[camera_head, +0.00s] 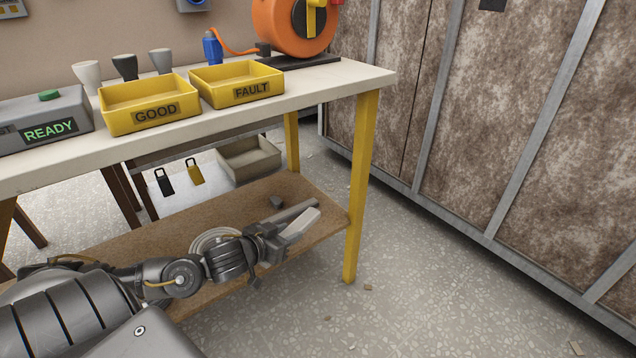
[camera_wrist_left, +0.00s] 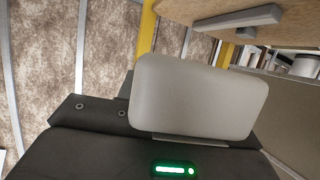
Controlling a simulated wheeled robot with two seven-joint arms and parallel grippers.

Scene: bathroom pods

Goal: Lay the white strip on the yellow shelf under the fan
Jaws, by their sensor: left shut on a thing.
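My left gripper (camera_head: 277,238) is shut on a white strip (camera_head: 300,225), whose pale rounded end sticks out up and to the right. In the head view they show in front of the brown lower shelf of a yellow-legged bench; the height between them is hard to tell. In the left wrist view the strip (camera_wrist_left: 200,97) fills the middle as a pale block with rounded corners. I see no fan that I can name for sure and no yellow shelf. My right gripper is not in view.
The lower shelf (camera_head: 160,232) holds a pale coil (camera_head: 215,240), a grey bar (camera_head: 292,211) and a small dark block (camera_head: 276,201). Yellow trays (camera_head: 150,105) and an orange reel (camera_head: 290,22) stand on the bench top (camera_head: 330,78). A yellow leg (camera_head: 361,190) stands right of my gripper. Floor is open beyond.

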